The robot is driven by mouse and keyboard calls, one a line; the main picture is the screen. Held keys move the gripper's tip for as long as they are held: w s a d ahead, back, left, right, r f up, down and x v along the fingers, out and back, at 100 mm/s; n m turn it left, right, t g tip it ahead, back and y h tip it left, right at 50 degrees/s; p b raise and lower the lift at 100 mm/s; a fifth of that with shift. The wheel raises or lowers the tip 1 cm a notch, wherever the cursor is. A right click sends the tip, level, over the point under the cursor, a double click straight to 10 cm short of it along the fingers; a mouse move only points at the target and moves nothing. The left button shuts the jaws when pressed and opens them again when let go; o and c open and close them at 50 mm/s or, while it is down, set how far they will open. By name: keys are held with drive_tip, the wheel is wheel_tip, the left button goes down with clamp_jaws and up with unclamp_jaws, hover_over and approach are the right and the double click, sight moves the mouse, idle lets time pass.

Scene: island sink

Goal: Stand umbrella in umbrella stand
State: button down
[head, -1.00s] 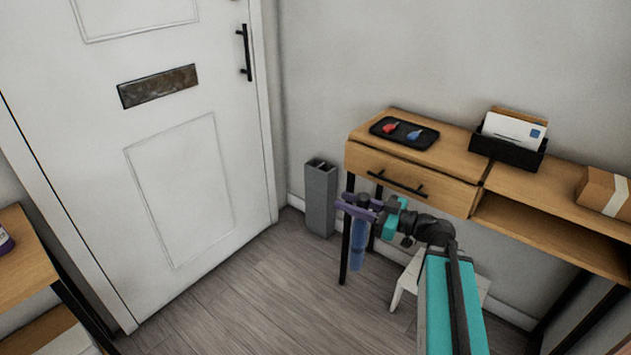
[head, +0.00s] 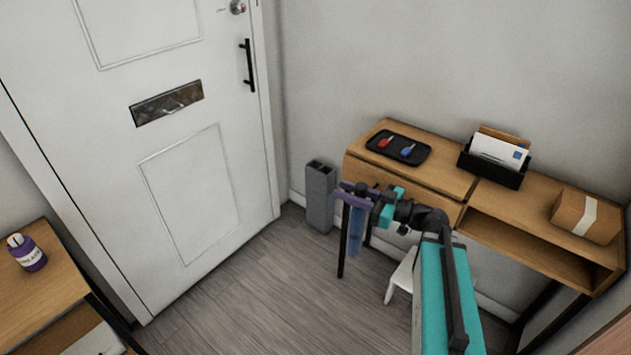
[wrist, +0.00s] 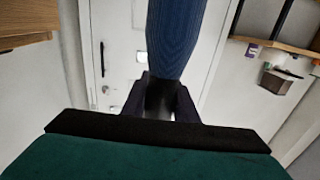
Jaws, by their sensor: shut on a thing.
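My gripper (head: 352,192) is shut on the blue umbrella (head: 355,233), which hangs down from it, roughly upright, in front of the wooden console table. In the wrist view the umbrella (wrist: 176,40) runs up the picture from between the fingers (wrist: 160,100). The grey umbrella stand (head: 320,202) is a tall square box with openings in its top. It stands on the floor by the wall, between the door and the table. The umbrella is to the right of the stand in the head view and apart from it. The umbrella's upper end is partly hidden by the gripper.
The console table (head: 560,249) holds a black tray (head: 401,155), a letter holder (head: 494,170) and a cardboard box (head: 587,216). A white stool (head: 400,282) is under it. A white door (head: 185,200) is at left. The wooden floor (head: 235,290) before the stand is clear.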

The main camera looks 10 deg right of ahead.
drive_tip(key=shift+r+p, duration=1.45)
drive_tip(key=shift+s, duration=0.1)
